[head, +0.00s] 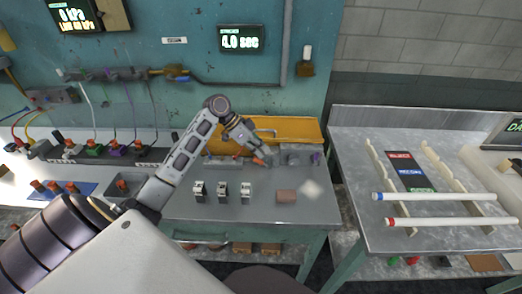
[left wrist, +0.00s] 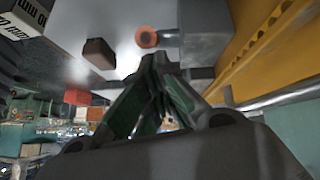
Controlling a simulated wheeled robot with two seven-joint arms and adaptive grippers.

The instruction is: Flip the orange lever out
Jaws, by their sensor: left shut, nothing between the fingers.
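The orange lever shows in the left wrist view as a round orange knob (left wrist: 146,37) on a short stem that runs to a grey block (left wrist: 205,32). In the head view a small orange-red part (head: 260,161) shows just below my left gripper (head: 266,150), at the back of the steel bench. My left gripper is shut and empty. In the left wrist view its dark green fingers (left wrist: 160,72) meet just below the knob; I cannot tell whether they touch it. The gripper partly hides the lever's surroundings in the head view. My right gripper is not in view.
A yellow-orange rail (head: 290,130) runs behind the bench. Several small silver clamps (head: 222,190) and a brown block (head: 286,196) stand in front of the gripper. A side table (head: 350,200) with white tubes (head: 435,196) is at the right. The bench front is mostly clear.

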